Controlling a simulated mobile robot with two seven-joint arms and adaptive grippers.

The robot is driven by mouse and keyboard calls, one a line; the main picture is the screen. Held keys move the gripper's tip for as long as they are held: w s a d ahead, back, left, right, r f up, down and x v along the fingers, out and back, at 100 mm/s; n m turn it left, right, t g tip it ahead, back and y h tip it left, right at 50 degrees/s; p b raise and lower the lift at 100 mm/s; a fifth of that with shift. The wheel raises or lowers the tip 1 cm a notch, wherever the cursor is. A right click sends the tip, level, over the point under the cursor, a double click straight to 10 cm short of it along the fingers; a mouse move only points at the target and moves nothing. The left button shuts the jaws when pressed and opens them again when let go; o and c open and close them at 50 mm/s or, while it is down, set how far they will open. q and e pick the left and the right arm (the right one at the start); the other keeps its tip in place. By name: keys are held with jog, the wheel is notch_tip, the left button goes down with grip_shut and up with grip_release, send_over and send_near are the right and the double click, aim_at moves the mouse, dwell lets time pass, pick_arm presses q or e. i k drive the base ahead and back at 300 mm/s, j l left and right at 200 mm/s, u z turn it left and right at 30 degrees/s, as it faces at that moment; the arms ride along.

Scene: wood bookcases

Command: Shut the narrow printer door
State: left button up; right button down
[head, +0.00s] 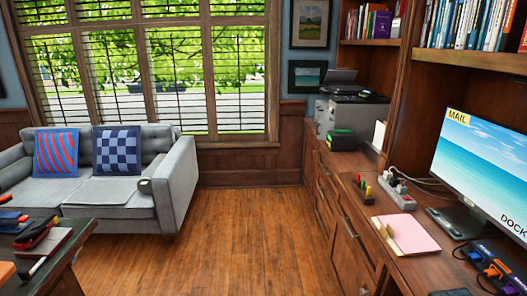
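A grey and black printer (345,112) stands at the far end of the wooden counter, near the back wall. Neither of my grippers is in view.
The counter (350,168) runs along the right, holding a power strip (397,193), a pink folder (406,234) and a monitor (485,165). A grey sofa (110,210) stands at left, with a cluttered dark table (60,262) before it. The wooden floor (235,235) between is clear.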

aim_at(324, 125)
jog(key=i+u, duration=0.15)
jog(key=i, duration=1.35)
jog(key=i+j+z, duration=0.1)
jog(key=i+z, duration=0.15)
jog(key=i, duration=1.25)
